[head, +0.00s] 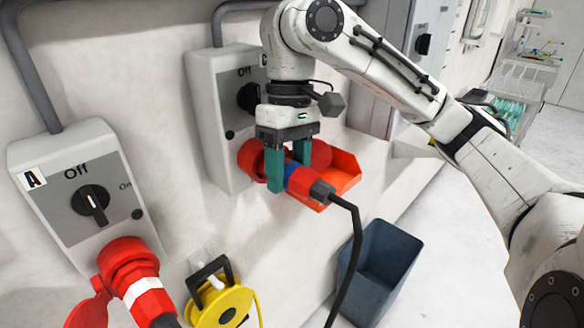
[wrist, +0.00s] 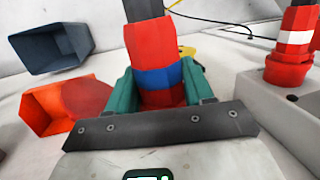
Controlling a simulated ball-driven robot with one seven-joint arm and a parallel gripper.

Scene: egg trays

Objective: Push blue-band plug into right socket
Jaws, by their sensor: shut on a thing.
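The blue-band plug (head: 308,185) is red with a blue band and a black cable running down. My gripper (head: 288,176) is shut on it, with a teal finger on each side. In the wrist view the plug (wrist: 153,45) sits between the teal fingers of my gripper (wrist: 160,88). The right socket (head: 250,157) is a red fitting low on the right switch box (head: 205,95), just behind my gripper. My fingers and the plug hide part of it, so I cannot tell how far the plug is in. A round red lid (wrist: 88,98) is beside the plug.
The left switch box "A" (head: 57,152) has a white-band plug (head: 146,292) in its socket. An orange bin (head: 343,170) is on the wall right of the plug. A dark blue bin (head: 378,270) and a yellow cable reel (head: 222,303) are below.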

